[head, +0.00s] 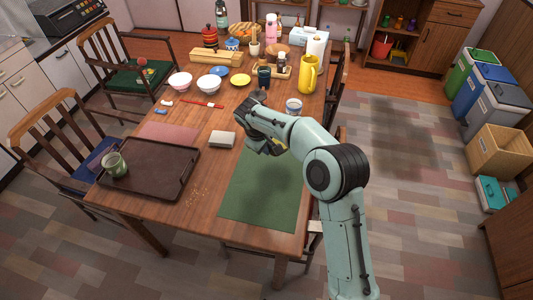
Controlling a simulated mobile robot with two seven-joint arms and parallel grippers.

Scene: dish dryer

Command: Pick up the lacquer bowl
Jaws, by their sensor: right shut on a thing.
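My right gripper (262,143) is over the table (195,215), at the far end of the green mat (262,195) and just right of a grey block (222,140). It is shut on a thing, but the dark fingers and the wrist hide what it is. I cannot make out a lacquer bowl for sure in this view. My left gripper is not in view.
A brown tray (150,170) with a green cup (115,165) lies at the left front. Crumbs (195,196) lie near the front. Chairs surround the table.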

